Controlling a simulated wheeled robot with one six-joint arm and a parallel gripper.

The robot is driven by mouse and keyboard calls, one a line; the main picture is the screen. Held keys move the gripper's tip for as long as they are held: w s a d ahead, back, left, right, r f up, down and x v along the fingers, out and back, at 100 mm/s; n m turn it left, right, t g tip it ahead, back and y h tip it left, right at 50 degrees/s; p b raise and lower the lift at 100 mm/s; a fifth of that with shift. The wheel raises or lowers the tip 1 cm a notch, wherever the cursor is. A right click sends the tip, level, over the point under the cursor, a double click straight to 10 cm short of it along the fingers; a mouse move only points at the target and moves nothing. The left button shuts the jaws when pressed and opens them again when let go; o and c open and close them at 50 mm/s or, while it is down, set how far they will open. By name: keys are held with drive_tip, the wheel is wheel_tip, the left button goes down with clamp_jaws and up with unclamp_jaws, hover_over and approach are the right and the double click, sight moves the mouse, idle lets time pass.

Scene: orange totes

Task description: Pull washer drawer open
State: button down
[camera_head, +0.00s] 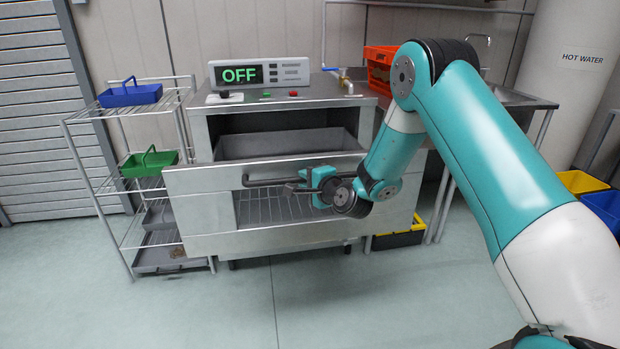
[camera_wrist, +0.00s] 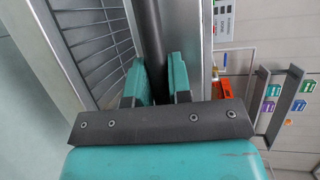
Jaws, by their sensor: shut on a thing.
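The washer (camera_head: 290,97) is a steel cabinet with a green "OFF" display on top. Its drawer (camera_head: 205,182) stands out in front of the body, with a grey inner bin (camera_head: 285,143) showing behind the front panel. A dark bar handle (camera_head: 262,182) runs across the drawer front. My gripper (camera_head: 300,187) is at the right part of this handle. In the wrist view the handle (camera_wrist: 150,35) passes between the two teal fingers (camera_wrist: 157,82), and the gripper is shut on it. The exact finger contact is partly hidden by the gripper body.
A wire rack (camera_head: 100,180) with a blue tray (camera_head: 130,94) and a green tray (camera_head: 148,162) stands close at the left. An orange crate (camera_head: 380,65) sits on the counter at the right. A yellow and black crate (camera_head: 398,238) is low at the right. The floor in front is clear.

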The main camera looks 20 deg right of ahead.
drive_tip(key=c, duration=1.1)
unclamp_jaws()
drive_tip(key=shift+b+v, duration=6.5)
drive_tip(key=shift+v, duration=2.15)
drive_tip(key=shift+a, duration=0.2)
